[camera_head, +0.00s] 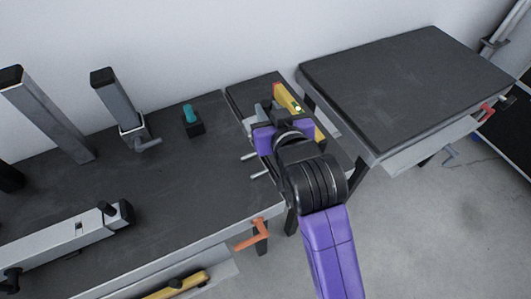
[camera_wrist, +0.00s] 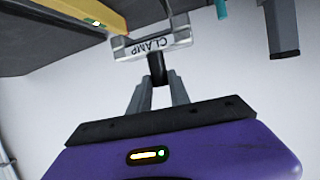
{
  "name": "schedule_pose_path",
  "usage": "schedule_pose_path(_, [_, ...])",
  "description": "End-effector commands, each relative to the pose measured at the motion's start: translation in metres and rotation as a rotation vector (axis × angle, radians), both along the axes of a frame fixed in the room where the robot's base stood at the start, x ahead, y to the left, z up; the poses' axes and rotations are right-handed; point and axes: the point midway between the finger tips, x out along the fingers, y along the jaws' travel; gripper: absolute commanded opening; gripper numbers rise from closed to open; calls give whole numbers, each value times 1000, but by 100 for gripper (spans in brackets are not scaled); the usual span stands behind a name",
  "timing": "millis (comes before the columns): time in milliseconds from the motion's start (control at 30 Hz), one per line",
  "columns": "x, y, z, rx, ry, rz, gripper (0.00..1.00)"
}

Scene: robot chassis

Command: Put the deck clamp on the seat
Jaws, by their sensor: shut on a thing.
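In the wrist view, a pale grey, bracket-shaped deck clamp (camera_wrist: 150,43) carries the word CLAMP upside down. My gripper (camera_wrist: 158,84) is shut on the clamp's dark stem, with the grey fingers on either side. I cannot tell for certain which thing is the seat.
A yellow level (camera_head: 288,98) lies on the narrow bench close to my wrist. The left bench (camera_head: 190,180) carries upright posts (camera_head: 115,100), a dark block with a teal top (camera_head: 193,122) and a long grey bar (camera_head: 70,240). The right bench (camera_head: 400,85) is clear.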

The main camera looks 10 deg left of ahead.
Motion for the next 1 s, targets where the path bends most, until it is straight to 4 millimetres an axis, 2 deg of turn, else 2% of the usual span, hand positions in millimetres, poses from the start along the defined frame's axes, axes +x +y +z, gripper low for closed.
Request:
schedule_pose_path(100, [-1,0,-31,-1,2,0,0])
schedule_pose_path(400, [-1,0,-96,0,0,1,0])
schedule_pose_path(667, [0,0,-118,2,-4,0,0])
schedule_pose_path(900, [0,0,-151,0,-2,-1,0])
schedule_pose_path(1000, [0,0,-157,1,-4,-1,0])
